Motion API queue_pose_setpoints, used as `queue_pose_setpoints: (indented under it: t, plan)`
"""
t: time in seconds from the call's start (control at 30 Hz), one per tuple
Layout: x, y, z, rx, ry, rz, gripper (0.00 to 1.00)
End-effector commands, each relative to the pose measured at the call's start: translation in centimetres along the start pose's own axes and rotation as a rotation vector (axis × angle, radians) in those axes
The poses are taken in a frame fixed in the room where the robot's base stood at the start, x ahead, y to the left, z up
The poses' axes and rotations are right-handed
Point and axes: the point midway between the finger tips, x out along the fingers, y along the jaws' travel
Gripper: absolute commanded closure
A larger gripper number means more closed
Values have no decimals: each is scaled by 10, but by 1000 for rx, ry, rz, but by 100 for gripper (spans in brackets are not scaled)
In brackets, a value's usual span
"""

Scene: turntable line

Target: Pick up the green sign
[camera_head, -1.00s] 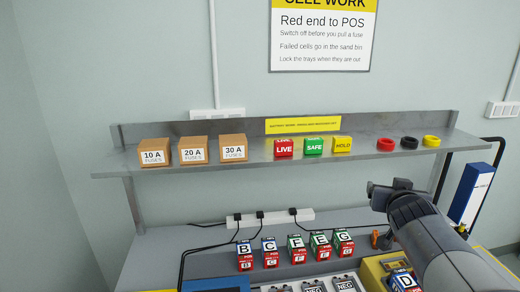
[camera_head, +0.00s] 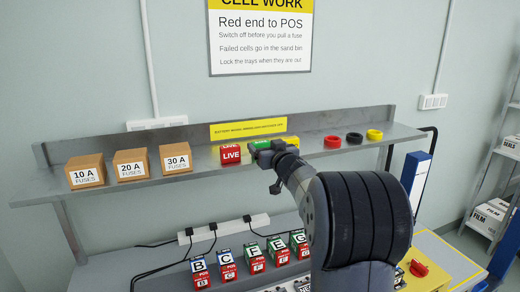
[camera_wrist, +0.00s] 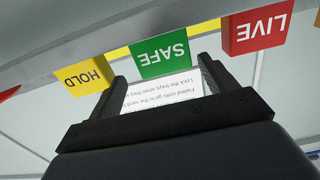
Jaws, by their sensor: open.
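The green SAFE sign (camera_wrist: 162,55) stands on the shelf between the yellow HOLD sign and the red LIVE sign, and appears upside down in the wrist view. In the head view only the top of the green sign (camera_head: 266,144) shows behind my arm. My gripper (camera_wrist: 163,76) is open and empty in front of the green sign. One finger is toward its HOLD side and the other toward its LIVE side. Whether either finger touches a sign I cannot tell.
The red LIVE sign (camera_head: 230,155) and yellow HOLD sign (camera_wrist: 84,75) are close on either side. Fuse boxes (camera_head: 130,163) stand to the left on the shelf (camera_head: 205,170), and coloured rings (camera_head: 354,139) lie to the right. Lettered cells (camera_head: 228,263) stand below.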

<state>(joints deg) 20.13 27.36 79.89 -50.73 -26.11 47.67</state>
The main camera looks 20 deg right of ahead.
Motion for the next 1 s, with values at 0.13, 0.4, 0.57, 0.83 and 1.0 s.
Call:
queue_pose_setpoints:
  t: [0.13, 0.4, 0.57, 0.83, 1.0]
  plan:
    - [15, -5, 1, 2, -1, -3, 20]
    - [47, -8, 2, 0, 0, -1, 20]
    - [52, -8, 2, 0, 0, 0, 20]
    - [51, -8, 2, 0, 0, 0, 29]
    - [51, -8, 2, 0, 0, 0, 43]
